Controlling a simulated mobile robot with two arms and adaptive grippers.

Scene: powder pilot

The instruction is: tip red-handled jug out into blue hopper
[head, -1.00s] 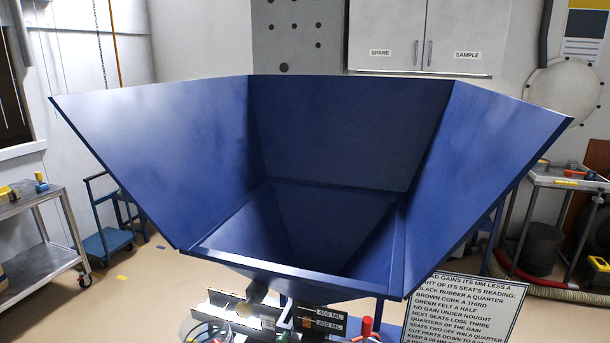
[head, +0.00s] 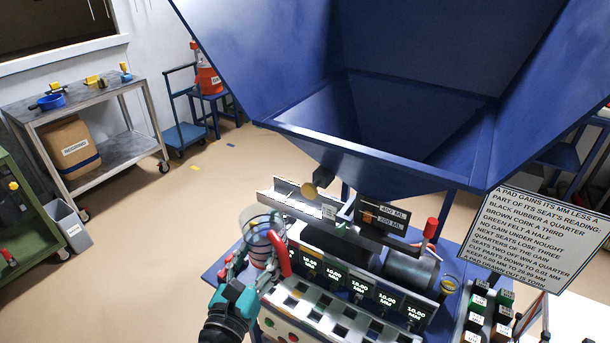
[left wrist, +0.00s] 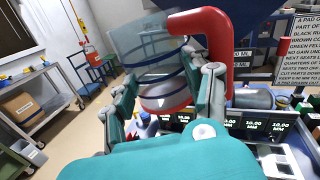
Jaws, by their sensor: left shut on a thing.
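The red-handled jug (head: 258,222) is clear, with dark bands around its body. It stands out large in the left wrist view (left wrist: 150,50), its red handle on the right side. My left gripper (head: 258,262) is shut on the jug, with fingers on either side of its body. The jug looks close to upright, below and left of the blue hopper (head: 400,70), apart from it. The hopper is a wide open funnel with sloping walls. How much the jug holds I cannot tell. My right gripper is not in view.
A bench of readouts (head: 345,285) marked 10.00 MM lies below the hopper, with a metal trough (head: 290,197) behind the jug. A sign (head: 535,235) stands at right. A metal cart (head: 95,95) is at left.

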